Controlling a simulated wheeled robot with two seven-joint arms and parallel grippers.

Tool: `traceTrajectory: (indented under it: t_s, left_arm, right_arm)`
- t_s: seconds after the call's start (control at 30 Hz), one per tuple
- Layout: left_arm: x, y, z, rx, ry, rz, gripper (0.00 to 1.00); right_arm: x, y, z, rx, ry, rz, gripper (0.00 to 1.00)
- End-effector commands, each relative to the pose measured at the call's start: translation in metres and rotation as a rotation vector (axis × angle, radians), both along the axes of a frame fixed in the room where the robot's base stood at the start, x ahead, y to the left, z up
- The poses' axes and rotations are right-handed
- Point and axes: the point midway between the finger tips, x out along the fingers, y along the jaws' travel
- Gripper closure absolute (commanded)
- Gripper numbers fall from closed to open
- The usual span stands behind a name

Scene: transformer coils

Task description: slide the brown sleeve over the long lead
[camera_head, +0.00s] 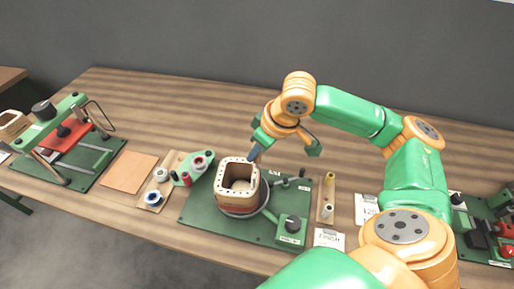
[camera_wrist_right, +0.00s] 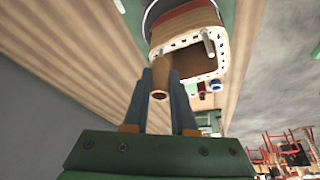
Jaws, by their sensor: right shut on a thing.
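The coil (camera_head: 238,192), a squarish cream-rimmed former with a dark red wound body, stands on the green base plate (camera_head: 200,208). My right gripper (camera_head: 255,153) is at the coil's far rim, pointing down. In the right wrist view, its two blue-grey fingers (camera_wrist_right: 162,82) are shut on the brown sleeve (camera_wrist_right: 160,78), a short tube with its open end toward the camera. The sleeve's other end is close to the coil's rim (camera_wrist_right: 185,62). A pale post-like piece (camera_wrist_right: 208,45) stands at the coil's opening. I cannot tell whether the sleeve is around a lead. My left gripper is not in view.
A wooden tray (camera_head: 325,212) with small cylinders lies right of the plate. Spools (camera_head: 153,197) and a green holder (camera_head: 192,170) are left. A green press-like fixture (camera_head: 65,130) stands far left.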

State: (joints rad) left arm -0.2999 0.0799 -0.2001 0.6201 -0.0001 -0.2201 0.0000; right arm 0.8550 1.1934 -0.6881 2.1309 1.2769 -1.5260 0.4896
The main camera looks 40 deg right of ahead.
Motion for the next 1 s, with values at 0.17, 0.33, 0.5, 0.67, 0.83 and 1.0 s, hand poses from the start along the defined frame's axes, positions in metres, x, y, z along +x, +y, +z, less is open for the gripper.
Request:
traceTrajectory:
  t_s: [0.17,0.33,0.5,0.67,0.83,1.0]
  left_arm:
    - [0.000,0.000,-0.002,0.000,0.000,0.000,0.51]
    - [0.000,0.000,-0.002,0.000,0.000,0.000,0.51]
    - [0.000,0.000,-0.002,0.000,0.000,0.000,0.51]
    - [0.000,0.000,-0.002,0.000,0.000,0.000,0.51]
    - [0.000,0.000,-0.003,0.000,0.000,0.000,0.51]
    - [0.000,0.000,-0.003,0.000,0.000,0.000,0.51]
  right_arm:
    - [0.000,0.000,-0.005,-0.001,0.002,0.000,1.00]
    - [0.000,0.000,-0.005,-0.001,0.001,0.000,1.00]
    - [0.000,0.000,-0.006,-0.001,0.001,0.000,1.00]
    - [0.000,0.000,-0.009,-0.001,0.001,0.000,1.00]
    - [0.000,0.000,-0.015,0.000,0.001,0.000,1.00]
    - [0.000,0.000,-0.017,-0.001,0.001,0.000,1.00]
